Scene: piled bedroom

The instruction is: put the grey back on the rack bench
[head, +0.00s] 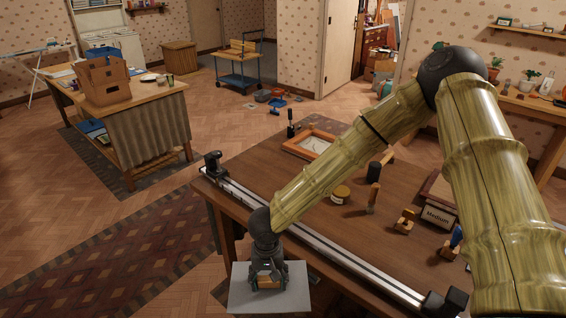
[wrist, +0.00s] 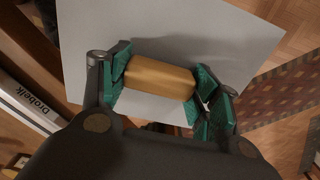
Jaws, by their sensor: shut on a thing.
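A flat grey board (head: 293,294) with a wooden block on its upper face is at the lower middle of the head view. My gripper (head: 267,280) is over it, its fingers around the wooden block. In the wrist view, the green-padded fingers (wrist: 158,85) close on both ends of the block (wrist: 160,78), and the grey board (wrist: 210,35) spreads beneath it. The board appears out past the edge of the brown table (head: 290,185), over the floor. Which piece is the rack bench I cannot tell for sure.
A metal rail (head: 330,262) with black end blocks runs along the table's edge. On the table are an orange frame (head: 296,146), a yellow-lidded jar (head: 340,193), a "Medium" box (head: 438,215) and small wooden pieces. A desk (head: 150,100) stands back left; open floor lies between.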

